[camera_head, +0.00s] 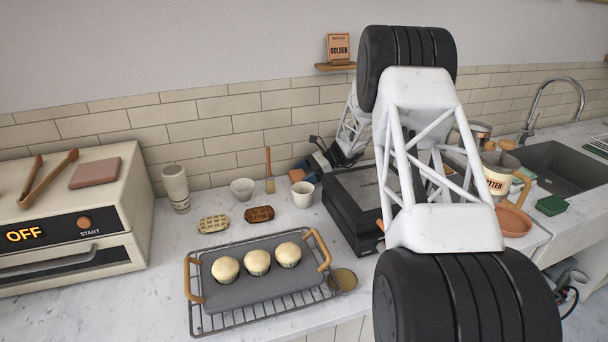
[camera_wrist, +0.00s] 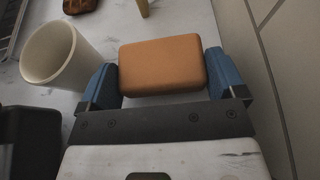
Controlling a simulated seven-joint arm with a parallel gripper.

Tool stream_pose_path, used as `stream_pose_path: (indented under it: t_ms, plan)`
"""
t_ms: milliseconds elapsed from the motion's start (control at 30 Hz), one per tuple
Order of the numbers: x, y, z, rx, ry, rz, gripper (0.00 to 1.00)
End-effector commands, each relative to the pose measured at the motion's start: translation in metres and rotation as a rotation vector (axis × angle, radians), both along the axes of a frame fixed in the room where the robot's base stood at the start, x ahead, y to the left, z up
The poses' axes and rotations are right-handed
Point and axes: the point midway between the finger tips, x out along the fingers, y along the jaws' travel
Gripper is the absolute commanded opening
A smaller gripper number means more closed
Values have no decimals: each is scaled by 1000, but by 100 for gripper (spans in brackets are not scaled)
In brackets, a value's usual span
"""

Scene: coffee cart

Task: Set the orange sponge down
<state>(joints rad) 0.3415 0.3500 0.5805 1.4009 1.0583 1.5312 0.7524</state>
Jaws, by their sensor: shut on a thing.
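The orange sponge (camera_wrist: 162,65) is a rounded block held between the blue fingertips of my gripper (camera_wrist: 160,82) in the wrist view. My gripper is shut on it, one finger at each end. In the head view my gripper (camera_head: 318,163) is at the back of the counter, near the tiled wall, and a small part of the sponge (camera_head: 312,176) shows under it. The counter (camera_wrist: 190,18) lies beyond the sponge in the wrist view. Whether the sponge touches the counter is unclear.
A white cup (camera_head: 302,194) stands close beside my gripper; it also shows in the wrist view (camera_wrist: 58,55). A brush (camera_head: 269,172), a bowl (camera_head: 242,189) and waffles (camera_head: 259,214) are left of it. A black appliance (camera_head: 352,205) stands to the right. The tiled wall (camera_wrist: 285,60) is close.

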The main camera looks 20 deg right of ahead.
Motion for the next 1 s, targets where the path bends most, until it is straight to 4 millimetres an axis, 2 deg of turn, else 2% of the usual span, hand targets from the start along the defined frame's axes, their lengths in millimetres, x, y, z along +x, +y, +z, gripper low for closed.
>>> stream_pose_path:
  t_ms: [1000]
  plan:
    - [0, 0, -11, 0, 0, 0, 67]
